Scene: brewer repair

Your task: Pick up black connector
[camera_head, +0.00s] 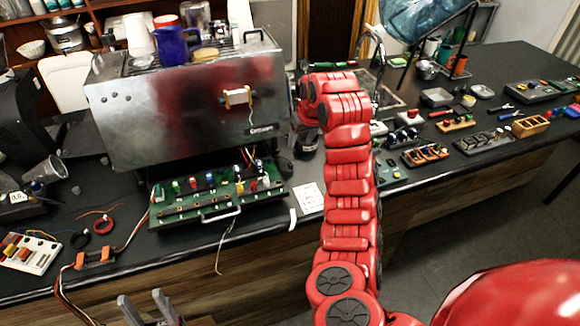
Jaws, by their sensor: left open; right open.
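I cannot single out a black connector for sure; the small parts are too fine to tell apart. A green circuit board (190,217) with several coloured connectors in a row sits in front of the steel brewer (190,110). My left gripper (146,300) shows at the bottom left edge, its two grey fingers apart and empty, in front of the counter. My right arm rises through the middle and bends over near the brewer's right side. Its gripper cannot be made out behind the red links.
Trays of small parts and tools, among them an orange tray (426,154), cover the counter right of my arm. A breadboard (30,252) and wires lie at the left. A blue pitcher (173,46) stands on the brewer. A paper label (310,198) lies beside the board.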

